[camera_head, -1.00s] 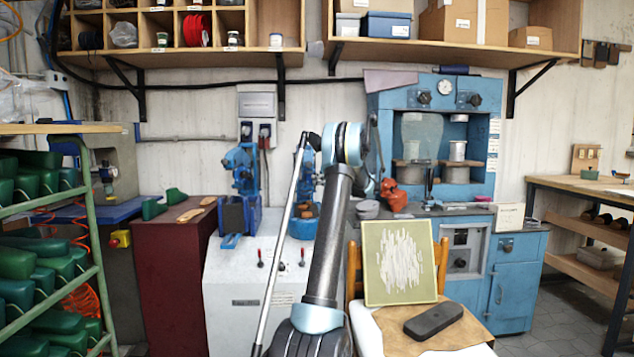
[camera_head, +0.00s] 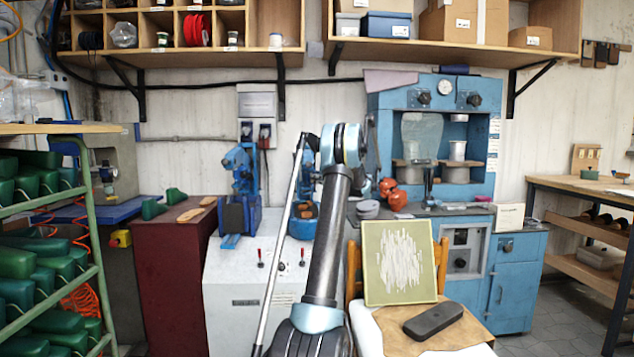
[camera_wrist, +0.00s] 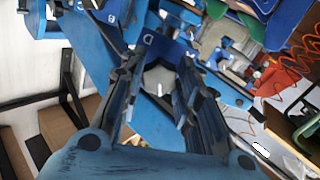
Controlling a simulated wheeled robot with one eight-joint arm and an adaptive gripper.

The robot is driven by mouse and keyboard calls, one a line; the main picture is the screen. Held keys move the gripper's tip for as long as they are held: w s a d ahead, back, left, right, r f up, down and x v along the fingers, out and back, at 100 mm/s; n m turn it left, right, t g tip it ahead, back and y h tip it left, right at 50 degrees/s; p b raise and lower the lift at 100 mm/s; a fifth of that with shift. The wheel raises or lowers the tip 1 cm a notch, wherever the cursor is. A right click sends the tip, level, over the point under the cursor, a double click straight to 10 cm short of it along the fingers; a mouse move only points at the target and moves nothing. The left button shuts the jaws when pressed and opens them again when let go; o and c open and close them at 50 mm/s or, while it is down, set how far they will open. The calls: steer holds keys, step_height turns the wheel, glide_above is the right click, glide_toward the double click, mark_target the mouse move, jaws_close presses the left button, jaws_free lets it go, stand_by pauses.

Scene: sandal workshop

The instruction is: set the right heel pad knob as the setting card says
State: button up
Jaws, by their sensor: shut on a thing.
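In the wrist view a pale grey knob (camera_wrist: 158,79) with a white mark line sits between the two dark fingers of my gripper (camera_wrist: 160,100), which is shut on it. A blue machine part with a white letter lies right behind the knob. In the head view my arm hides the gripper and the knob. The right blue press (camera_head: 303,228) shows partly behind my arm, beside the left blue press (camera_head: 240,190), on a white cabinet (camera_head: 235,280). A pale card (camera_head: 510,217) stands on the blue bench at right; its text is unreadable, and I cannot tell if it is the setting card.
A blue machine (camera_head: 385,110) with a gauge stands behind my arm to the right. A chair with a green framed panel (camera_head: 400,262) and a dark pad (camera_head: 433,321) is in front. A green rack (camera_head: 85,220) of lasts is at left.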

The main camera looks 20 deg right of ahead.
steer(key=shift+m, duration=0.3)
steer(key=shift+d+m, duration=0.1)
steer(key=shift+m, duration=15.7)
steer(key=o, duration=1.1)
